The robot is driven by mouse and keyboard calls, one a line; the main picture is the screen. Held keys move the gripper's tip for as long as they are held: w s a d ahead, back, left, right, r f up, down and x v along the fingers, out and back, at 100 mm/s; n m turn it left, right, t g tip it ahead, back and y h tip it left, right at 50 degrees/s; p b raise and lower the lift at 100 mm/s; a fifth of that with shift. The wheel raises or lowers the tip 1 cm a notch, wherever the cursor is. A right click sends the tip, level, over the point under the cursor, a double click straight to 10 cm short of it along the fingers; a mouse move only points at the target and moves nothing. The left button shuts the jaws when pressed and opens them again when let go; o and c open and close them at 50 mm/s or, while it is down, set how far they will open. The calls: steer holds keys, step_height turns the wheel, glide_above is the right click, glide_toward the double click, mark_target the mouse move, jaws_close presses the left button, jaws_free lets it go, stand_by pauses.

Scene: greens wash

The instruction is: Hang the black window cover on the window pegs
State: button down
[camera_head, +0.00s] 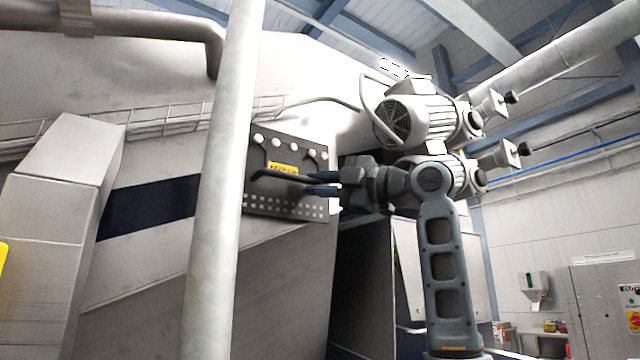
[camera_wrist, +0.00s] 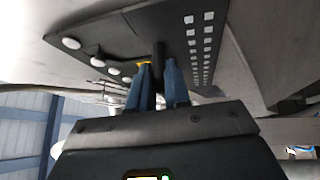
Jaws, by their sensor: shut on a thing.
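The black window cover (camera_head: 262,193) is a dark flat plate with a yellow label, a black bar handle (camera_head: 275,175) and rows of small square holes along its lower part. It lies up against the pale machine wall, slightly tilted in the picture. Several white round pegs (camera_head: 276,144) show in a row along its upper part, and also in the wrist view (camera_wrist: 71,43). I cannot tell whether the cover is seated on them. My gripper (camera_head: 317,184) is shut on the handle with its blue fingers, at the handle's right end. The wrist view shows the fingers (camera_wrist: 157,78) around the dark bar.
A thick grey vertical pipe (camera_head: 215,200) stands in front, just left of the cover. A wire cable tray (camera_head: 170,122) runs along the machine above left. A motor (camera_head: 415,115) sits behind and above my arm. A dark recess (camera_head: 362,285) opens below right.

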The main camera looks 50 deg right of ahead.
steer(key=shift+f, duration=0.35)
steer(key=c, duration=1)
jaws_free()
steer(key=shift+s+f, duration=0.1)
